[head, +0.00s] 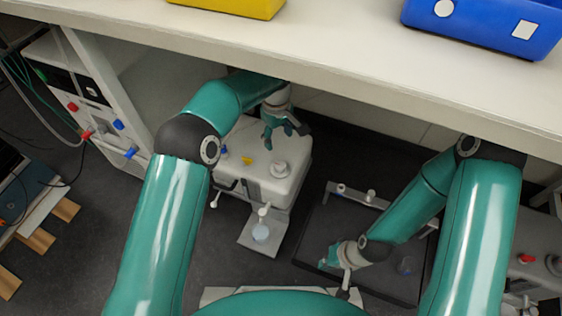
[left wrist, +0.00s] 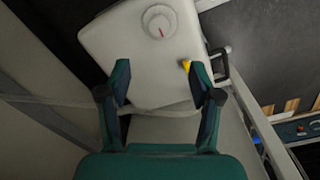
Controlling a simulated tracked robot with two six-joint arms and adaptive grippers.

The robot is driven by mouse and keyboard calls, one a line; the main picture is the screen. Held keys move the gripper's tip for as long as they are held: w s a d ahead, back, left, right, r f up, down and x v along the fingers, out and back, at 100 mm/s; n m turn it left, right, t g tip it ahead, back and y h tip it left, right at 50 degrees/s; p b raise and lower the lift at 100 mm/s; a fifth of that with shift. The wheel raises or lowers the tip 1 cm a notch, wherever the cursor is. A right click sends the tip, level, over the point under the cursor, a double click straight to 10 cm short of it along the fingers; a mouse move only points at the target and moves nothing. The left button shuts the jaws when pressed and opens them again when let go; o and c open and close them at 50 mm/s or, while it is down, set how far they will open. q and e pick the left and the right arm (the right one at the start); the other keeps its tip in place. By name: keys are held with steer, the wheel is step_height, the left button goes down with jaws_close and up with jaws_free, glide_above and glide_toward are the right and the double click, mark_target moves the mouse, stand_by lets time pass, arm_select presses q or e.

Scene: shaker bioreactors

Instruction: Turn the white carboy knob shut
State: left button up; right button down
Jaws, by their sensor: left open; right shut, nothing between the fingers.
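The white carboy (head: 262,186) stands on the floor under the bench. A round white knob (head: 280,169) sits on its top; in the left wrist view the knob (left wrist: 160,21) shows a red mark on its face. My left gripper (head: 282,131) is open over the far part of the carboy's top, apart from the knob. In the left wrist view, the open fingers of my left gripper (left wrist: 159,82) frame bare carboy surface, with the knob beyond the fingertips. My right gripper (head: 328,264) is shut and empty, low over a dark tray.
The bench top (head: 330,45) overhangs the carboy, with a yellow bin (head: 235,6) and a blue bin (head: 485,27) on it. The dark tray (head: 315,232) lies to the right.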

mark_target(280, 165)
arm_select(q)
steer(key=f+b, duration=0.1)
steer(key=f, duration=0.4)
steer(key=f+b, duration=0.2)
steer(key=f, duration=0.2)
steer(key=f+b, duration=0.1)
steer(key=f, duration=0.4)
steer(key=shift+w+d+f+b, duration=0.1)
steer(key=shift+d+f+b, duration=0.15)
steer(key=shift+f+b, duration=0.15)
steer(key=shift+r, duration=0.1)
steer(key=shift+c, duration=0.2)
steer(key=c, duration=1.1)
steer(key=shift+d, duration=0.15)
